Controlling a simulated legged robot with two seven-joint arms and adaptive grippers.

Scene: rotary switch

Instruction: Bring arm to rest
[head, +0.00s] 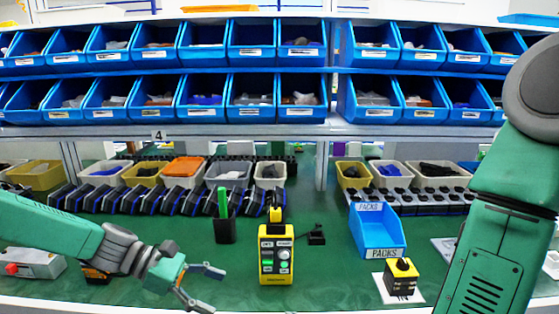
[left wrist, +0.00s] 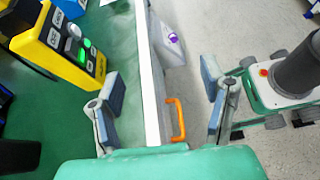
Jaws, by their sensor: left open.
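My left arm comes in from the left in the head view. Its gripper (head: 207,285) is open and empty, low over the front of the green table, left of the yellow switch box (head: 276,254).
A black holder with a green item (head: 225,228) stands left of the box. A blue PACKS bin (head: 376,232) and a small yellow-black switch (head: 402,275) lie to the right. Blue bins (head: 252,88) line the back shelves. An orange handle (left wrist: 176,119) shows below the table edge.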

